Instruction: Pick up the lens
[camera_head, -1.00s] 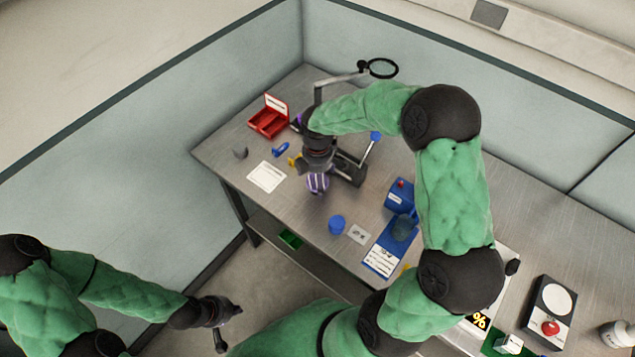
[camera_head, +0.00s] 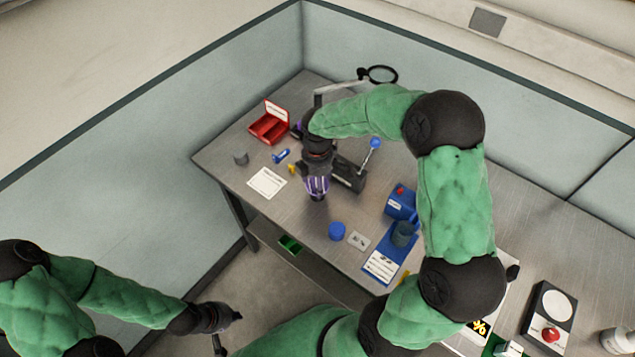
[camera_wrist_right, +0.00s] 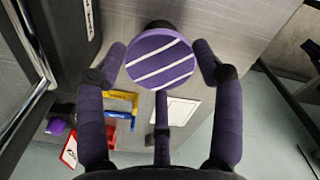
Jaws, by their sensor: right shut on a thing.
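A round piece with a purple face, white stripes and a dark rim, which I take for the lens (camera_wrist_right: 160,60), sits between the fingertips of my right gripper (camera_wrist_right: 160,75) in the wrist view. The purple fingers are closed on its sides. In the head view my right gripper (camera_head: 317,187) points down over the left part of the table, near the white card; the striped piece is hard to separate from the fingers there. My left gripper (camera_head: 229,330) is low at the left, away from the table, its fingers apart and empty.
A stand with a black ring (camera_head: 378,75) is behind. Blue items (camera_head: 337,231) lie to the right.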

